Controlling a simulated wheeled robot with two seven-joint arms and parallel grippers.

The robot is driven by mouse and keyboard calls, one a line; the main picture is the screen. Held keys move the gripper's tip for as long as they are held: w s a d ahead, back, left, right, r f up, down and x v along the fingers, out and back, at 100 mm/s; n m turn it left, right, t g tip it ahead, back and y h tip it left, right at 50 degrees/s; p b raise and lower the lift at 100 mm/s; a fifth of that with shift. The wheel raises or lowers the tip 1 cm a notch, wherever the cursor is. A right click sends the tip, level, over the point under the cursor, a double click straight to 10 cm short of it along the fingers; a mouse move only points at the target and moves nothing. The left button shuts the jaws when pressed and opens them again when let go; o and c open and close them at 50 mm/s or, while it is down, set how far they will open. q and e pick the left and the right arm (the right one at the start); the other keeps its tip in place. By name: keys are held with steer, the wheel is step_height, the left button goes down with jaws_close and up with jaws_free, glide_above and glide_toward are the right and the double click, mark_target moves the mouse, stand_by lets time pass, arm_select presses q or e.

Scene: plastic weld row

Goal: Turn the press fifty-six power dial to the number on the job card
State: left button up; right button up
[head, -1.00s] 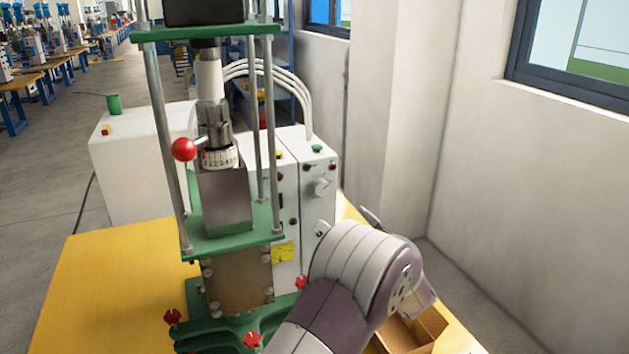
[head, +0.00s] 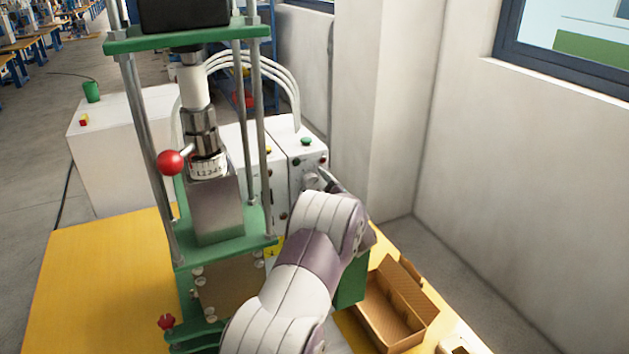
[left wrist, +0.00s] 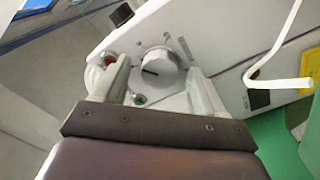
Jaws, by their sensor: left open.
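The power dial (left wrist: 160,67) is a round white knob with a dark pointer line on a pale panel. Small marks around it are too blurred to read. In the head view the dial (head: 311,181) is partly covered by my left gripper (head: 322,183). In the left wrist view my left gripper (left wrist: 158,82) is open, its fingers on either side of the dial; I cannot tell whether they touch it. A yellow card (head: 273,246) is mostly hidden behind my arm, and its writing is unreadable. My right gripper is not in view.
The green-framed press (head: 190,45) with a red ball lever (head: 170,162) stands left of my arm. An open cardboard box (head: 398,305) lies on the right of the yellow table (head: 85,265). A wall stands close at right. A pale bent rod (left wrist: 275,80) shows in the wrist view.

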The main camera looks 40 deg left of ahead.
arm_select(q)
steer(key=shift+a, duration=0.15)
steer(key=shift+w+a, duration=0.1)
steer(key=shift+w, duration=0.05)
steer(key=c, duration=1)
steer(key=shift+f+b, duration=0.2)
steer(key=shift+b, duration=0.3)
steer(key=shift+c, duration=0.2)
steer(key=n+b, duration=0.3)
steer(key=b, duration=0.2)
steer(key=n+b, duration=0.2)
steer(key=b, duration=0.3)
steer(key=n+b, duration=0.3)
steer(key=b, duration=0.2)
steer(key=shift+f+n, duration=0.3)
steer(key=shift+r+n+b, duration=0.2)
steer(key=shift+n+b, duration=0.8)
steer(key=shift+b, duration=0.25)
